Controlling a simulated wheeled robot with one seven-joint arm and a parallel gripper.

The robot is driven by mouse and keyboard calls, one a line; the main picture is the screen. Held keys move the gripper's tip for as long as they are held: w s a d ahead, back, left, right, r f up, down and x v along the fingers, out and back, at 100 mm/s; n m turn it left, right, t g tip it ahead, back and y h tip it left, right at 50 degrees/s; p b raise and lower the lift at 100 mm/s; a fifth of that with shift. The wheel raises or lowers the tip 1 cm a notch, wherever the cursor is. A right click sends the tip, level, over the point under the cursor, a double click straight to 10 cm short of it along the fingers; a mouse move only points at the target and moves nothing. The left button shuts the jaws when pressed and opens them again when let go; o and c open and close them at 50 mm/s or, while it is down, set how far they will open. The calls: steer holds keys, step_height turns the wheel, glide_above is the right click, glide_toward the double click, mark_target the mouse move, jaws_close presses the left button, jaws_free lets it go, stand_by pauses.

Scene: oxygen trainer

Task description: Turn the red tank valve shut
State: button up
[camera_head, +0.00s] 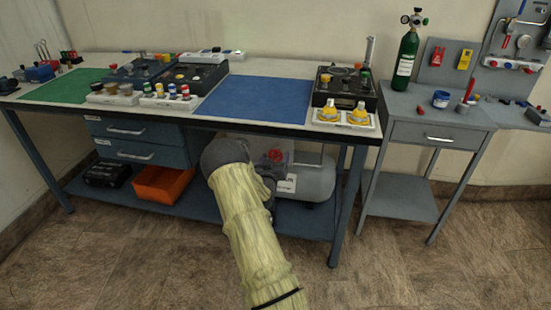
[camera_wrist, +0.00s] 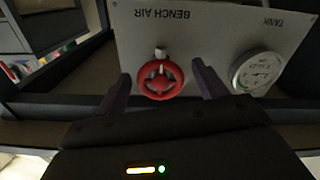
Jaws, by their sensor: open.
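In the wrist view, a red round valve wheel (camera_wrist: 161,80) with spokes sits on a light panel (camera_wrist: 205,28), below an upside-down "BENCH AIR" label. My gripper (camera_wrist: 161,70) is open, with one dark finger on each side of the wheel. Gaps show between the fingers and the rim; contact is not visible. A round gauge (camera_wrist: 256,72) is at right, near an upside-down "TANK" label. In the head view, my sleeved arm reaches under the bench towards a grey tank (camera_head: 312,180), and my gripper is mostly hidden behind it.
The bench top (camera_head: 175,118) is above my arm, with a lower shelf (camera_head: 110,205) below. An orange bin (camera_head: 160,184) and drawers (camera_head: 130,142) are left of the arm. A bench leg (camera_head: 347,205) stands at right. A side table (camera_head: 420,115) holds a green cylinder (camera_head: 406,60).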

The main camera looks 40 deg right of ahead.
steer(key=shift+w+d, duration=0.45)
steer(key=shift+d, duration=0.1)
steer(key=c, duration=1)
